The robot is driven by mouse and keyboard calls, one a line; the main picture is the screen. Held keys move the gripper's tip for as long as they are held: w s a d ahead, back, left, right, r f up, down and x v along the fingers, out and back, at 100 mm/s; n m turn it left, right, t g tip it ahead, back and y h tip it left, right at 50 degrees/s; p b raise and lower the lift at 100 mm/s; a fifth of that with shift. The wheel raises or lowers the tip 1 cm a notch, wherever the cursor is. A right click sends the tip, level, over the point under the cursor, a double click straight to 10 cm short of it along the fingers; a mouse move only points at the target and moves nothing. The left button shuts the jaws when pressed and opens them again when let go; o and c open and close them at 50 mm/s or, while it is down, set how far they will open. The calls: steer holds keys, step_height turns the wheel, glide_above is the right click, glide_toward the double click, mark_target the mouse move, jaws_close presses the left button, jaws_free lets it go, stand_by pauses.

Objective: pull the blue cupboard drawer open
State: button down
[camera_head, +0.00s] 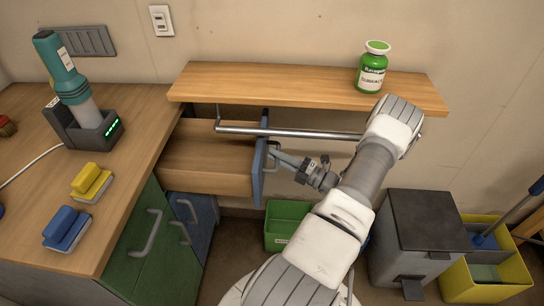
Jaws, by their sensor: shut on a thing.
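The blue cupboard drawer (259,178) stands pulled out to the right from the cupboard, under the shelf. Its blue front is seen nearly edge-on, and its wooden inside looks empty where it shows. My gripper (274,152) is at the outer face of the drawer front, shut on the drawer's handle. The handle itself is mostly hidden by the fingers. My arm reaches in from the lower right.
A wooden shelf (280,87) with a metal rail (290,132) hangs above the drawer and bears a green bottle (373,68). A green crate (287,222), a grey bin (415,240) and a yellow bucket (488,285) stand on the floor.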

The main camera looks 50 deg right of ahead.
steer(key=c, duration=0.8)
jaws_free()
steer(key=shift+c, duration=0.2)
steer(key=v, duration=1.7)
steer(key=shift+s, duration=0.2)
steer(key=shift+r, duration=0.1)
